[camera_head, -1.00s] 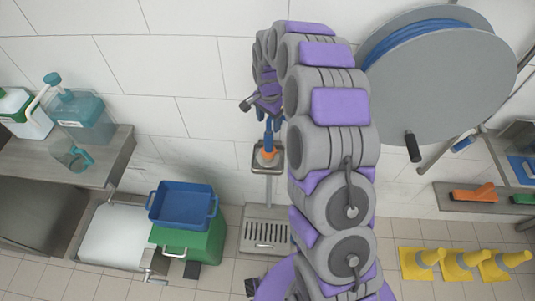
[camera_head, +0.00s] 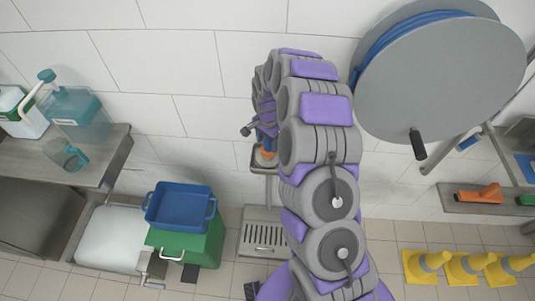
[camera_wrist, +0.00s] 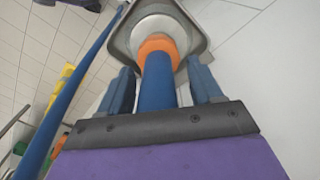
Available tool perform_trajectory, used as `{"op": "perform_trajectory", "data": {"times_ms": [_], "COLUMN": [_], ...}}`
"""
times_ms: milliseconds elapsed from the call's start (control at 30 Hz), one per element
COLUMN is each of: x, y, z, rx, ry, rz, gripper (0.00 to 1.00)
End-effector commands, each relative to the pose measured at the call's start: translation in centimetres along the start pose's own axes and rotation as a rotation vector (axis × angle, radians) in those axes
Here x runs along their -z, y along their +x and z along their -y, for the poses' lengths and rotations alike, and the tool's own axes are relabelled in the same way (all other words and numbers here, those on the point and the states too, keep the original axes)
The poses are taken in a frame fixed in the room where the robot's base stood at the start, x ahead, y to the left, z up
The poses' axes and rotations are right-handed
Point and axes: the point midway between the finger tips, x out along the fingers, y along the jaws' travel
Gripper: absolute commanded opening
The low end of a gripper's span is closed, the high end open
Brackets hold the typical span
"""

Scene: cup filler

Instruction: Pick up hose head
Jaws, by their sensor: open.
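The hose head is blue with an orange collar; in the wrist view the hose head (camera_wrist: 158,78) lies between the two blue fingers of my gripper (camera_wrist: 160,88). The fingers are apart, with a gap on either side of it. Its far end sits in a grey metal holder (camera_wrist: 196,14). In the head view the hose head's orange collar (camera_head: 266,159) shows on the small holder (camera_head: 257,168) on a post. My arm hides most of my gripper and the upper part of the hose head there.
A blue hose (camera_wrist: 75,85) runs along the left of the wrist view. A large grey hose reel (camera_head: 440,85) is on the wall at right. A blue tub (camera_head: 181,207) sits on a green bin (camera_head: 190,244) at left.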

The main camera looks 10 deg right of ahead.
Motion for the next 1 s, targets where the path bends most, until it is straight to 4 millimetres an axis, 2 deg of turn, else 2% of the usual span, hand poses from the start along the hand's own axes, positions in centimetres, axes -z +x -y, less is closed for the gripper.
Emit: {"op": "perform_trajectory", "data": {"times_ms": [133, 767, 1000], "x": [0.01, -0.01, -0.01], "y": [0.00, -0.01, -0.07], "z": [-0.05, -0.06, -0.06], "rx": [-0.002, -0.003, -0.003], "ry": [0.000, 0.000, 0.000], "rz": [0.001, 0.001, 0.001], "gripper": [0.65, 0.04, 0.04]}}
